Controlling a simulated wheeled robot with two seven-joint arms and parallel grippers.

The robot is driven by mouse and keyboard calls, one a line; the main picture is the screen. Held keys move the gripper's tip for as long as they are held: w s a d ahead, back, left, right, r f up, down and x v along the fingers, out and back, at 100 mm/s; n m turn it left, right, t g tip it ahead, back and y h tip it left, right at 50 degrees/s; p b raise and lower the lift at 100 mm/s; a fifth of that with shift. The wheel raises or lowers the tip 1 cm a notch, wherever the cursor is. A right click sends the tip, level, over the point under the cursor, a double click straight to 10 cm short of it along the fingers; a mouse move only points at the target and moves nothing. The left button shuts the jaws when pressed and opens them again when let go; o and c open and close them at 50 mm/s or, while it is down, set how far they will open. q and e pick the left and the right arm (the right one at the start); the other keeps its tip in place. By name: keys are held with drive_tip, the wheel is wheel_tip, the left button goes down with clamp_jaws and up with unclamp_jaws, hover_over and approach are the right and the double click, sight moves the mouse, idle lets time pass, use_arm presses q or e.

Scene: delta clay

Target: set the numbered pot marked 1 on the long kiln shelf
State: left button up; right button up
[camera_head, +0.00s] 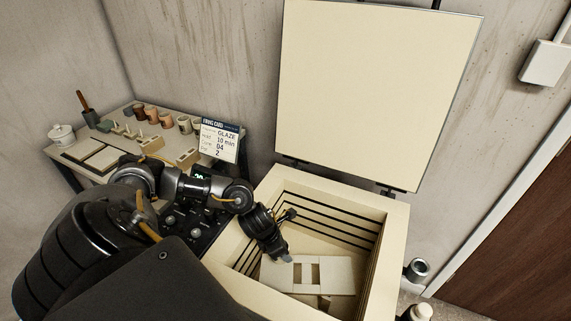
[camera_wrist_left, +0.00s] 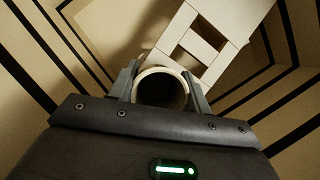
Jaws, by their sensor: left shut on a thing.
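My left gripper (camera_head: 279,250) reaches down inside the open kiln (camera_head: 389,235). In the left wrist view its fingers (camera_wrist_left: 165,88) are shut on a round pot (camera_wrist_left: 162,71) with a pale rim and dark inside. No number shows on it; in the head view it is hidden behind the gripper. A long pale kiln shelf (camera_head: 340,275) with rectangular openings or blocks lies low in the kiln, just right of the gripper. In the left wrist view the shelf (camera_wrist_left: 235,22) is beyond the pot; I cannot tell whether they touch. My right gripper is not in view.
The kiln's grooved walls enclose the gripper closely. Its raised lid (camera_head: 375,95) stands behind. A side table (camera_head: 97,172) at left holds several cups (camera_head: 152,115), pale blocks and a firing card (camera_head: 220,141). A grey can (camera_head: 418,268) is right of the kiln.

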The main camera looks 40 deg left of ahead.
use_arm(q)
drive_tip(key=shift+f, duration=1.9)
drive_tip(key=o, duration=1.1)
drive_tip(key=v, duration=1.2)
drive_tip(key=shift+s, duration=0.1)
